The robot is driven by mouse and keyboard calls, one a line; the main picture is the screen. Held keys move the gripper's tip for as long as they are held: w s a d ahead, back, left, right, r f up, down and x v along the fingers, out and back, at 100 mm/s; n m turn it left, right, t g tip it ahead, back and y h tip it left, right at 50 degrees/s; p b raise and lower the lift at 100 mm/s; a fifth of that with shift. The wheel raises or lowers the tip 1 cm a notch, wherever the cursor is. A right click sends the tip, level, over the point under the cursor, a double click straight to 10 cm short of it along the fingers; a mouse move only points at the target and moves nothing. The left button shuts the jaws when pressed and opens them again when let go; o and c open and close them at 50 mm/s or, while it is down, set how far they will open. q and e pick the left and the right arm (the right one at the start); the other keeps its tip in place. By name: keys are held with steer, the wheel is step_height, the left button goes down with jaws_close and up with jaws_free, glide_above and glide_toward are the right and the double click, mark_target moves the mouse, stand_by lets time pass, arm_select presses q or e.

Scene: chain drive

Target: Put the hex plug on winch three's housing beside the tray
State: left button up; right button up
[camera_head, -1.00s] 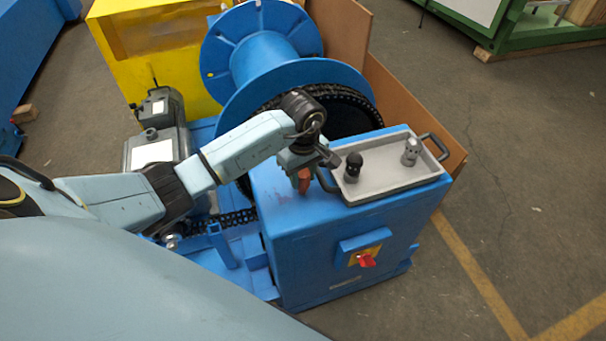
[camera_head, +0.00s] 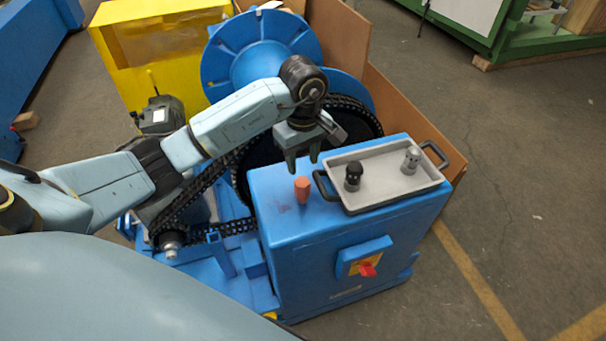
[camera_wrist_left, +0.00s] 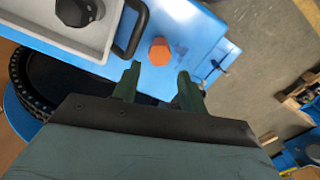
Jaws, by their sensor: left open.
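The orange hex plug (camera_head: 302,189) stands upright on the blue top of the winch housing (camera_head: 277,209), left of the grey tray (camera_head: 382,179) and apart from it. In the left wrist view the plug (camera_wrist_left: 160,51) shows its hexagonal top, with the tray's black handle (camera_wrist_left: 131,28) beside it. My left gripper (camera_head: 302,166) is open and empty, above and behind the plug. Its two green fingers (camera_wrist_left: 156,80) are spread, with the plug beyond their tips. My right gripper is not in view.
The tray holds a black fitting (camera_head: 353,175) and a grey fitting (camera_head: 411,160). A chain and sprocket (camera_head: 345,117) lie behind the housing. A red switch (camera_head: 367,269) is on its front face. The housing top left of the plug is bare.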

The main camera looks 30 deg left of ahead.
arm_select(q)
steer(key=shift+r, duration=1.55)
steer(key=shift+d, duration=0.1)
